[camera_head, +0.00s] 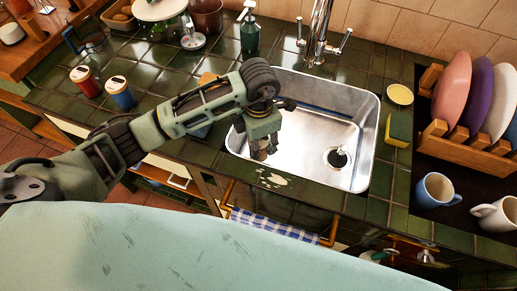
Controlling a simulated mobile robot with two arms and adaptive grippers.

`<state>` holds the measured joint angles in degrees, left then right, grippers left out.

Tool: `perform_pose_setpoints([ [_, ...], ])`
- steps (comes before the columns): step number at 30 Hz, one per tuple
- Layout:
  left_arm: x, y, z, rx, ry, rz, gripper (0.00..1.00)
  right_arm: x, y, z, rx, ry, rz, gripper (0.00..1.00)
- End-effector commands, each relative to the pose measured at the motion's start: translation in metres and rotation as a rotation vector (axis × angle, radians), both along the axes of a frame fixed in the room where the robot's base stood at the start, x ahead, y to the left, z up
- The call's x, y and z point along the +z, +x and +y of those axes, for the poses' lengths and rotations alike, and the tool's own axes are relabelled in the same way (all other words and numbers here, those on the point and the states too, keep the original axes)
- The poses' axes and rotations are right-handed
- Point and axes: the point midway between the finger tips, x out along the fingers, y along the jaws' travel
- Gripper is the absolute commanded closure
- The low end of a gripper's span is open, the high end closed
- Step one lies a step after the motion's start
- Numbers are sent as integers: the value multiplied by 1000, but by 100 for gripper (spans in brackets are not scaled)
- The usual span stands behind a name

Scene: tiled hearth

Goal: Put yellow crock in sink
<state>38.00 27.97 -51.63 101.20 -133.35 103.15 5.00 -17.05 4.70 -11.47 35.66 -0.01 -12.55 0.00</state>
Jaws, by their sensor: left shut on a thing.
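My left gripper (260,146) comes in from the left and points down over the left side of the steel sink (361,150). It is shut on a small yellowish-brown thing (258,154), which I take to be the yellow crock. The fingers hide most of it, and I cannot tell whether it touches the sink. The sink basin is otherwise empty, with a dark drain at its right. My right gripper is not in view.
A tall faucet (318,32) stands behind the sink. A yellow dish (400,94) and a sponge (398,129) sit right of it. Farther right are a plate rack (467,146), a blue mug (435,190) and a white mug (494,213). Two jars stand at left.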

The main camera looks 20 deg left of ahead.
Motion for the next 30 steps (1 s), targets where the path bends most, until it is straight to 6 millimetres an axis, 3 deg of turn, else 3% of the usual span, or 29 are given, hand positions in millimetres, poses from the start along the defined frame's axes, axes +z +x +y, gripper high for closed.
perform_pose_setpoints([
  [5, -11, 0, 0, 1, -1, 0, 97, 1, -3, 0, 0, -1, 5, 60],
  [12, -43, 0, -1, 1, -2, 1, 97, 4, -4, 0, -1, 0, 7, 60],
  [23, -49, 1, 0, 0, -2, -3, 97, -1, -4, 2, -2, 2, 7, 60],
  [24, -48, 1, 0, 0, -1, -1, 59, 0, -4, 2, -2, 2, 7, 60],
  [30, -48, 0, 0, 0, -1, -1, 42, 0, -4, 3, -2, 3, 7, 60],
])
